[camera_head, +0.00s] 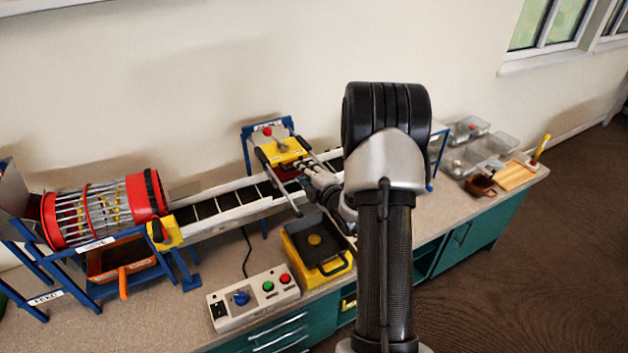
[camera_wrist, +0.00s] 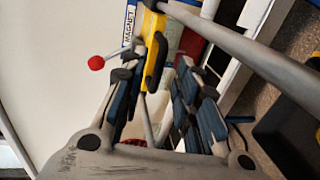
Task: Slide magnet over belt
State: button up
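The magnet unit is a yellow carriage (camera_head: 283,151) with a red-knobbed lever, on rails under a blue frame across the belt. The belt (camera_head: 232,200) is black with pale side rails and runs beneath it. My gripper (camera_head: 303,167) is at the carriage's right front edge. In the wrist view, my gripper (camera_wrist: 172,70) has its fingers apart, with part of the yellow carriage (camera_wrist: 155,65) by the left finger. The red knob (camera_wrist: 96,63) is left of the fingers. Whether the fingers touch the carriage is unclear. My arm hides the belt's right end.
A red-rimmed drum (camera_head: 105,208) stands at left. A control box (camera_head: 253,297) with a blue knob and buttons lies in front. A yellow bin with a black tray (camera_head: 318,243) stands below my gripper. Clear trays (camera_head: 465,155) are at right. A grey rail (camera_wrist: 250,52) passes close to my fingers.

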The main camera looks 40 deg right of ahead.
jog(key=v, duration=0.6)
jog(key=shift+s, duration=0.35)
jog(key=s+a+r+m+g, duration=0.3)
jog(key=a+r+m+g, duration=0.35)
jog(key=a+r, duration=0.65)
jog(key=s+a+m+g+y, duration=0.3)
jog(key=s+a+m, duration=0.6)
jog(key=s+a, duration=0.9)
jog(key=s+g, duration=0.1)
jog(key=s, duration=0.3)
jog(key=shift+a+r+y, duration=0.35)
jog(key=shift+r+y, duration=0.05)
jog(key=shift+f, duration=0.1)
